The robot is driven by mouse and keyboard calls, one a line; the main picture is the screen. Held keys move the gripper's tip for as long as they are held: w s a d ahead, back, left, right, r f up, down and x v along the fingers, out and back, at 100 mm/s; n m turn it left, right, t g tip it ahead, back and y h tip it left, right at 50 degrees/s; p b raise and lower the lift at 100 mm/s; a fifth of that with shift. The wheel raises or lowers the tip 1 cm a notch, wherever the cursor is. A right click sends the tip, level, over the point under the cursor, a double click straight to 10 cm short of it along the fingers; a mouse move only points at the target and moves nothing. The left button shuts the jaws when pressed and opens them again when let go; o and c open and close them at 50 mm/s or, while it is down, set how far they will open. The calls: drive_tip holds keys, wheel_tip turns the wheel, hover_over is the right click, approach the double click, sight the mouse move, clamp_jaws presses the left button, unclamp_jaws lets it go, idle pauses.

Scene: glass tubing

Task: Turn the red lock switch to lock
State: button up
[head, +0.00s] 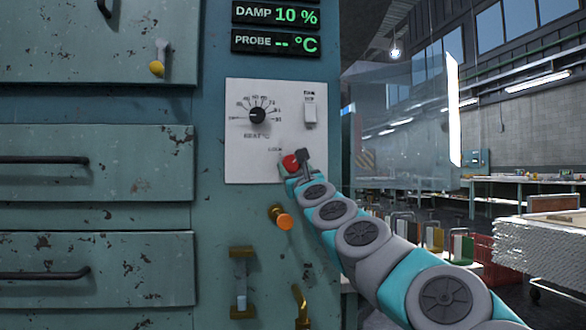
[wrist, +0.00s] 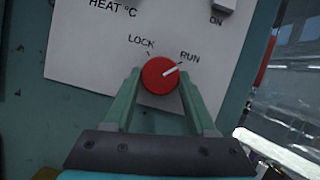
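The red lock switch (wrist: 160,76) is a round red knob with a white pointer line on a white panel. In the wrist view its line points up and right, toward the RUN mark; the LOCK mark is up and left. My gripper (wrist: 161,72) has one green finger on each side of the knob, with the tips close to its edges. I cannot tell whether the fingers touch it. In the head view the red knob (head: 290,162) shows at the panel's lower right, partly covered by my gripper (head: 297,168).
The white panel (head: 243,160) also has a black HEAT dial (head: 257,115) and a white rocker switch (head: 310,112). Below it are an orange knob (head: 285,222) and brass fittings (head: 240,282). Drawers with dark handles (head: 45,160) fill the left. A clear pane (head: 400,120) stands at right.

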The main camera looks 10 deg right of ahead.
drive_tip(key=c, duration=0.8)
drive_tip(key=shift+d+n, duration=0.1)
drive_tip(key=shift+n, duration=0.4)
drive_tip(key=n+y, duration=0.2)
drive_tip(key=n, duration=0.2)
drive_tip(key=shift+d+g, duration=0.15)
drive_tip(key=shift+g, duration=0.25)
drive_tip(key=n, duration=0.2)
drive_tip(key=n+g+y+p, duration=0.1)
drive_tip(key=n, duration=0.1)
drive_tip(key=n+y, duration=0.1)
drive_tip(key=n, duration=0.1)
drive_tip(key=shift+d+r+g, duration=0.1)
drive_tip(key=shift+r+g, duration=0.2)
drive_tip(key=shift+g, duration=0.1)
drive_tip(key=n+g+p, duration=0.1)
drive_tip(key=n, duration=0.2)
drive_tip(key=n+g+y+p, duration=0.1)
drive_tip(key=n+p, duration=0.1)
drive_tip(key=n, duration=0.1)
drive_tip(key=shift+d+r, duration=0.15)
drive_tip(key=shift+r, duration=0.05)
drive_tip(key=n+g+p, duration=0.1)
drive_tip(key=n+p, duration=0.1)
drive_tip(key=n, duration=0.1)
drive_tip(key=shift+n+g+h, duration=0.3)
drive_tip(key=shift+n+g, duration=0.1)
